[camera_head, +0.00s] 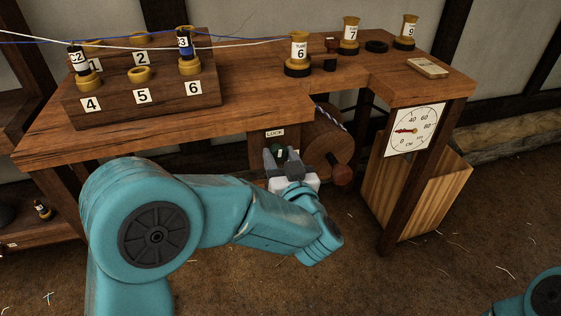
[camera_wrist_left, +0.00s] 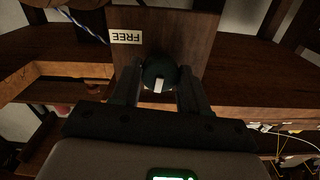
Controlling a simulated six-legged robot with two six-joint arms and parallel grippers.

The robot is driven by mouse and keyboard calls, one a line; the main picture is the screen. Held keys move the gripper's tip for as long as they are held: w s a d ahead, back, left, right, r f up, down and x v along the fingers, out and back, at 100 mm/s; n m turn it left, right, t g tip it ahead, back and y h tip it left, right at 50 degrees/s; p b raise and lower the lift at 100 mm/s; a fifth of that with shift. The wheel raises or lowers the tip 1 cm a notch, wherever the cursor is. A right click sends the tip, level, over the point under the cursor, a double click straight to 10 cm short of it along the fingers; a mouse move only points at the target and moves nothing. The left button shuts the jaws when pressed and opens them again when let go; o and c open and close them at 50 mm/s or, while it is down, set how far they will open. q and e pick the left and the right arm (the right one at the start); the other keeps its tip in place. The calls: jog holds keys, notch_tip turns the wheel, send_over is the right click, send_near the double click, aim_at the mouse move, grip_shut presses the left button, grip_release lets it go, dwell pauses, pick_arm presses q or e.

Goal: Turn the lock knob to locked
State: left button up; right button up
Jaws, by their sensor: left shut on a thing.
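The lock knob (camera_head: 280,153) is a small dark green knob on a wooden board (camera_wrist_left: 190,35) under the bench. In the left wrist view the knob (camera_wrist_left: 155,70) is round and dark, with a white pointer mark toward the bottom of the picture. A LOCK label (camera_head: 275,132) sits above it in the head view. A FREE label (camera_wrist_left: 126,36) shows upside down in the left wrist view, up and left of the knob. My left gripper (camera_head: 282,160) is shut on the knob, one finger on each side. My right gripper is out of view.
A wooden reel (camera_head: 330,145) with rope and a red-brown handle knob (camera_head: 342,175) stand just right of my left gripper. A gauge (camera_head: 414,130) hangs on the bench's right end, above a slatted wooden bin (camera_head: 440,195). The bench top (camera_head: 240,110) overhangs the knob.

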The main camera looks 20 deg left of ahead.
pick_arm(q)
jog(key=shift+r+n, duration=0.1)
jog(key=shift+n, duration=0.5)
jog(key=shift+b, duration=0.3)
jog(key=o, duration=1)
